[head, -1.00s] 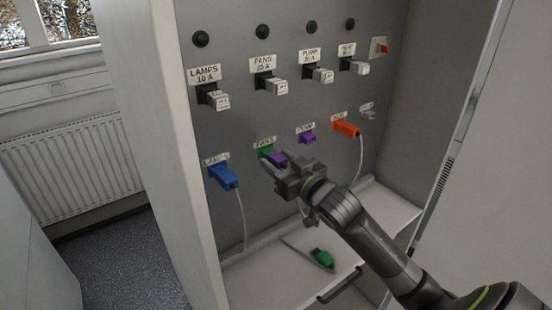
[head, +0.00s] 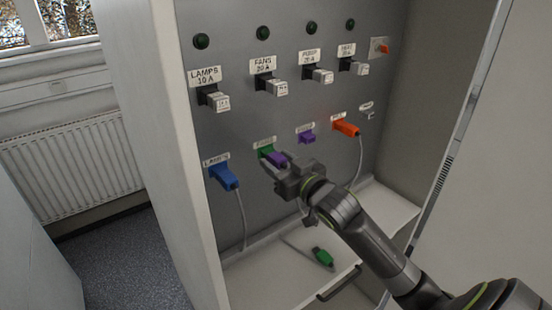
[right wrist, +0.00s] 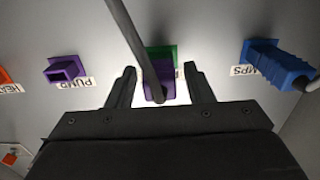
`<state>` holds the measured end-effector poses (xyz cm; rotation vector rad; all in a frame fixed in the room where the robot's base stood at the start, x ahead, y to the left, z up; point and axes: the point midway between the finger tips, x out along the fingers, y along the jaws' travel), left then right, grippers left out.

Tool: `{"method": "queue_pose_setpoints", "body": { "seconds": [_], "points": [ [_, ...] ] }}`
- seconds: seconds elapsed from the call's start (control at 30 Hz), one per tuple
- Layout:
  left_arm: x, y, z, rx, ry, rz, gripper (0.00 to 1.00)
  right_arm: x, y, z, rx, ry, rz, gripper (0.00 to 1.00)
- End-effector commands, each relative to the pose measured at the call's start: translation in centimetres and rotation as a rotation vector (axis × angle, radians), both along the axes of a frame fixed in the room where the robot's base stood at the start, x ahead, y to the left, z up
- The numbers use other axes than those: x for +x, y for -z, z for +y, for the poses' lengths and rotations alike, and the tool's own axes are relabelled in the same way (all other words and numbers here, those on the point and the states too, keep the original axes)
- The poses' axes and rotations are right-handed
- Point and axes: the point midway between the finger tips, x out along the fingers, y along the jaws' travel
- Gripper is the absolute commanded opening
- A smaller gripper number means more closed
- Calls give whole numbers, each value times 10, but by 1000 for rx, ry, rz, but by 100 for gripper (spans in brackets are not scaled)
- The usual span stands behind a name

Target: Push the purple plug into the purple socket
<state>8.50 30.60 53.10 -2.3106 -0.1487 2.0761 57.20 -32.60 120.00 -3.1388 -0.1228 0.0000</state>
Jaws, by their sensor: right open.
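The purple plug (head: 277,158) sits at the green socket (head: 265,149) on the grey panel, and it also shows in the right wrist view (right wrist: 156,88) with its grey cable crossing in front. The purple socket (head: 306,136), to the right of it in the head view, is empty; its open mouth shows in the right wrist view (right wrist: 64,70). My right gripper (right wrist: 160,72) is open, with one finger on each side of the purple plug and visible gaps to it. My left gripper is not in view.
A blue plug (head: 223,176) and an orange plug (head: 346,127) sit in the panel on either side. A green plug (head: 323,257) lies loose on the shelf (head: 266,277) below. Several switches line the panel above, and cabinet walls bound both sides.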

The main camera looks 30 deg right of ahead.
Motion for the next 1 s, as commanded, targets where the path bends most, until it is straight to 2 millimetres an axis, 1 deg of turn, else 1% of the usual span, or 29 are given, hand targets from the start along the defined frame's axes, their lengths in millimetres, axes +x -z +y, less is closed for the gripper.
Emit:
{"method": "queue_pose_setpoints", "body": {
  "seconds": [0.07, 0.1, 0.33, 0.57, 1.0],
  "points": [
    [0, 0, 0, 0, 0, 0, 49, 0, 0, 0, 0, 0, 0, 47],
    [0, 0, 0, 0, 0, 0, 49, 0, 0, 0, 0, 0, 0, 45],
    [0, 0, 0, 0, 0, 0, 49, 0, 0, 0, 0, 0, 0, 15],
    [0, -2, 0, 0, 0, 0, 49, -3, -1, 0, -1, 0, -1, 14],
    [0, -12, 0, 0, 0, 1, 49, -21, -1, -2, -1, 1, 0, 14]
  ]
}}
